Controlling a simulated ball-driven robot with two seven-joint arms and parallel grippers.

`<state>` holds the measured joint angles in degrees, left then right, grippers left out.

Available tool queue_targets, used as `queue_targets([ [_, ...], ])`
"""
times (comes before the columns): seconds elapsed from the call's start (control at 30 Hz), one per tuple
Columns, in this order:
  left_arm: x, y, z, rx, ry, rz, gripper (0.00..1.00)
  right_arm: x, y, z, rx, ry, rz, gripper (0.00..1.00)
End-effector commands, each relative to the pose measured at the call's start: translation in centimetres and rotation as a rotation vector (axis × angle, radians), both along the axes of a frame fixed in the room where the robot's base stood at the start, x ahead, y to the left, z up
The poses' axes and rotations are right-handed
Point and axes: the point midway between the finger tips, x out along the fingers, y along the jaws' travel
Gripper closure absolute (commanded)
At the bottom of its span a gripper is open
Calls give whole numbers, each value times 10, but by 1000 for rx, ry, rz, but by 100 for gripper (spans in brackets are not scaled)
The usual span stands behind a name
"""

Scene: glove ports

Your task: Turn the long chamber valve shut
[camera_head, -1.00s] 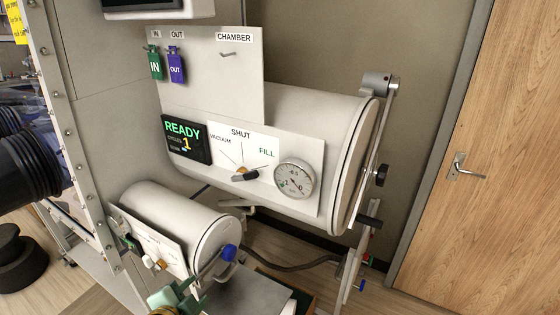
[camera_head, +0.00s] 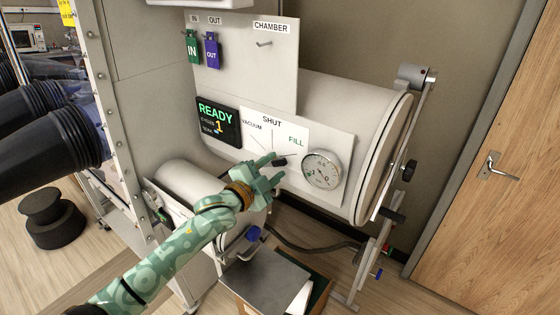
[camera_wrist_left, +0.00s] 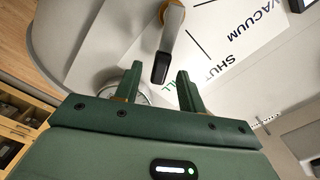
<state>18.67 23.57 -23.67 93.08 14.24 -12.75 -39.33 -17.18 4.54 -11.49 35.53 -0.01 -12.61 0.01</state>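The long chamber valve is a lever with a black tip (camera_head: 280,161) on the white dial panel (camera_head: 300,128) of the big cylinder. Its tip points right, towards the FILL mark, not at SHUT. In the left wrist view the grey lever (camera_wrist_left: 172,38) runs from a brass hub to its black tip. My left gripper (camera_head: 275,168) is at the lever, fingers spread. In the left wrist view the open gripper (camera_wrist_left: 159,82) has the black tip just ahead of and between its fingers; I see no grip on it. The hub is mostly hidden in the head view. My right gripper is out of view.
A round gauge (camera_head: 322,170) sits just right of the lever. A READY display (camera_head: 217,122) is to its left. The smaller cylinder (camera_head: 190,172) with a blue knob (camera_head: 253,233) lies below my left arm. Green and purple tags (camera_head: 212,50) hang above.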

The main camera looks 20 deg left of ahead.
Motion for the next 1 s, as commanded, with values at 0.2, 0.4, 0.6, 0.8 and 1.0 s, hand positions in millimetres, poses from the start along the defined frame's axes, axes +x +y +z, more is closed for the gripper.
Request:
queue_targets([
  [0.2, 27, -10, 0, 0, 0, 0, 60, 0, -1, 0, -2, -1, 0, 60],
  [0.4, 32, -12, 0, 0, 0, -1, 60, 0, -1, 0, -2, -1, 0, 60],
  [0.6, 32, -12, 0, 0, 1, 0, 71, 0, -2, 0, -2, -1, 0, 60],
  [0.8, 32, -12, -1, 0, 1, 0, 100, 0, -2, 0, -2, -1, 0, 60],
  [1.0, 32, -11, 1, -14, 6, 0, 100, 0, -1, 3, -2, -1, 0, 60],
])
